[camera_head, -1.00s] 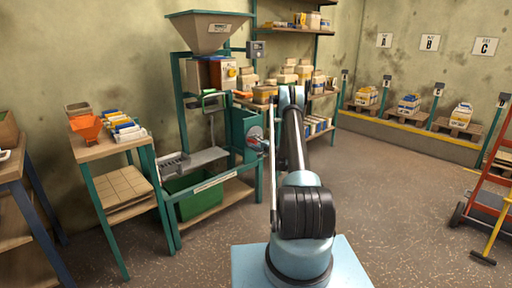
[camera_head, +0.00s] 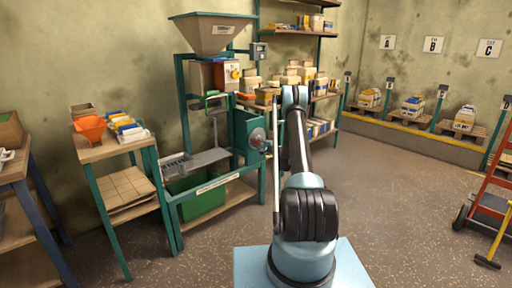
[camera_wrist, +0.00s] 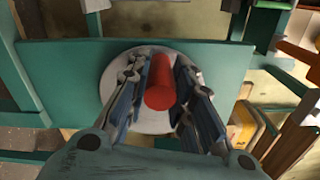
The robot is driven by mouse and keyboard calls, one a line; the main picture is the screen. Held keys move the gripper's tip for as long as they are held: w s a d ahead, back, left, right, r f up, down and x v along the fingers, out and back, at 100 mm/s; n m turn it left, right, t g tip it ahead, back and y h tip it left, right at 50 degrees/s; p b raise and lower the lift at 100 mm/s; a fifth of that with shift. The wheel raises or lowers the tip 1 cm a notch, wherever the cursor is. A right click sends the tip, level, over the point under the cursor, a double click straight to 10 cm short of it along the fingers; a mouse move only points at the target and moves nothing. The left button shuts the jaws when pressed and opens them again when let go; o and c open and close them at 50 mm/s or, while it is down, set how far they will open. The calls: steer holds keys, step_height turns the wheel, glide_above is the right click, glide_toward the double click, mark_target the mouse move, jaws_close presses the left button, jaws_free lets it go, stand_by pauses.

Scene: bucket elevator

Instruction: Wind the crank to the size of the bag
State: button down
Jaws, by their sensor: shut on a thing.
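The crank's round metal disc (camera_head: 257,139) sits on the green side plate (camera_head: 241,132) of the bagging machine. In the wrist view the pale disc (camera_wrist: 112,92) lies against the green plate (camera_wrist: 65,72). Its red handle (camera_wrist: 160,88) stands between my fingers. My gripper (camera_wrist: 168,80) is shut on the red handle, with a finger on each side. In the head view my arm hides most of the gripper and the handle. A grey hopper (camera_head: 212,34) tops the machine. No bag size can be read.
A table with an orange scoop (camera_head: 90,127) and small packs (camera_head: 127,128) stands left of the machine. A green bin (camera_head: 198,196) sits under it. Shelves with boxes (camera_head: 292,80) stand behind my arm. Floor is free to the right, up to a red hand truck (camera_head: 492,205).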

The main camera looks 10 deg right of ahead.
steer(key=shift+d+r+m, duration=0.1)
steer(key=shift+r+m, duration=0.05)
steer(key=shift+m, duration=0.15)
steer(key=shift+w, duration=0.1)
steer(key=m, duration=0.1)
steer(key=r+m, duration=0.1)
steer(key=m, duration=0.1)
steer(key=shift+w+d+r, duration=0.15)
steer(key=shift+d+r, duration=0.05)
steer(key=shift+d, duration=0.1)
steer(key=shift+r, duration=0.1)
steer(key=shift+w+d+r+m, duration=0.15)
steer(key=shift+d+r+m, duration=0.1)
steer(key=shift+m, duration=0.3)
steer(key=shift+w+d+r+m, duration=0.1)
steer(key=shift+r+m, duration=0.1)
steer(key=shift+m, duration=0.35)
steer(key=shift+w+d+r+m, duration=0.1)
steer(key=shift+r+m, duration=0.05)
steer(key=shift+m, duration=0.35)
